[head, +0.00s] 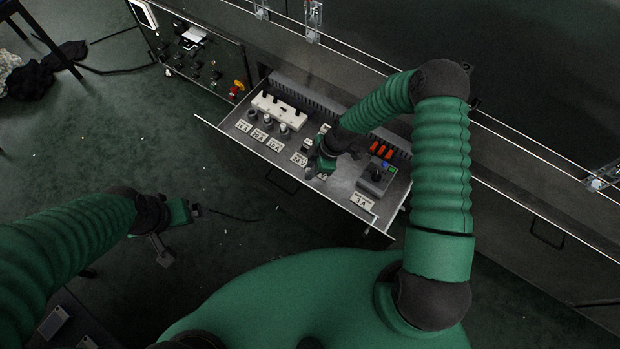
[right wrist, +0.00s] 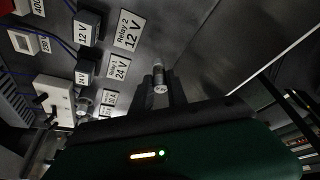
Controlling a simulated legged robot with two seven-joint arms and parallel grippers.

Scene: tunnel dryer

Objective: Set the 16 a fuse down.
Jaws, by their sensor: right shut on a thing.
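My right gripper (head: 318,172) is over the open drawer (head: 340,188), and its fingers also show in the right wrist view (right wrist: 161,92). There it is shut on a small grey cylindrical fuse (right wrist: 160,78), held upright between the fingertips. No rating is readable on it. The drawer floor is below it; I cannot tell whether the fuse touches it. In the head view the hand hides the fuse.
Label cards stand in the drawer, including Relay 2 12 V (right wrist: 129,29) and Relay 1 24 V (right wrist: 120,67), beside dark relays. A white strip (head: 279,110) lies at the drawer's left back. A grey box with a dark knob (head: 377,177) stands at its right.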

